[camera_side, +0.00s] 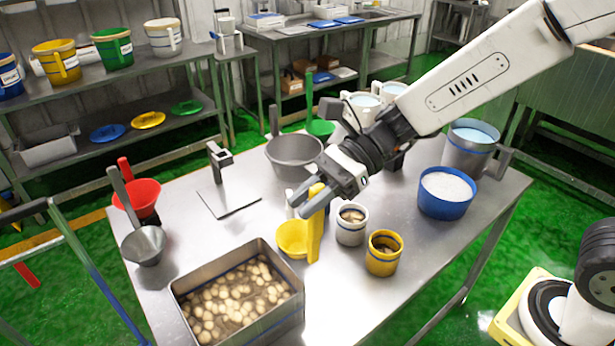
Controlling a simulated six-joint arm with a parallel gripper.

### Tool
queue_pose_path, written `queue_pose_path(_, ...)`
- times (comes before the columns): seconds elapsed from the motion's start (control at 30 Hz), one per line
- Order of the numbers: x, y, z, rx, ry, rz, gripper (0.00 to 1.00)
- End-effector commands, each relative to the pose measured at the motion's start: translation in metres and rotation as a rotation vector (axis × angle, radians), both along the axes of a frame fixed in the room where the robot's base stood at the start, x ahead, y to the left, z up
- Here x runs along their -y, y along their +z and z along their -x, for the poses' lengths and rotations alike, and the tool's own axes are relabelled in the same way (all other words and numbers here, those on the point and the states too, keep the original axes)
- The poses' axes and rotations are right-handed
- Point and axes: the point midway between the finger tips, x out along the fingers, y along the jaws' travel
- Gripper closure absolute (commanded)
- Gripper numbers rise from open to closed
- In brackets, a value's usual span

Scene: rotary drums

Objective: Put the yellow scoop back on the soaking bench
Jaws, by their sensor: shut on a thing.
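The yellow scoop (292,239) is near the middle of the steel bench. Its bowl faces up and its yellow handle (315,232) stands upright. My gripper (308,197) is shut on the scoop near the top of the handle. I cannot tell whether the scoop's bowl touches the bench or hangs just above it. The bench top (345,300), which I take for the soaking bench, is bare in front of the scoop. Part of the handle is hidden by my gripper.
A steel tray of pale round pieces (238,295) stands front left of the scoop. A grey bowl (293,155) is behind, a blue bucket (444,192) right, red (143,198) and grey (144,246) scoops left.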

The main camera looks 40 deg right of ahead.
Motion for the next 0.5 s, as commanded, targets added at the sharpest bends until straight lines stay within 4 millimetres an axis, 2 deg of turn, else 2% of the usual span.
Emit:
queue_pose_path(0.03, 0.013, 0.0, -0.001, 0.0, -0.002, 0.001, 1.0)
queue_pose_path(0.2, 0.046, 0.0, 0.004, -0.009, 0.013, 0.002, 1.0)
queue_pose_path(0.5, 0.085, 0.0, 0.015, -0.026, 0.031, 0.003, 1.0)
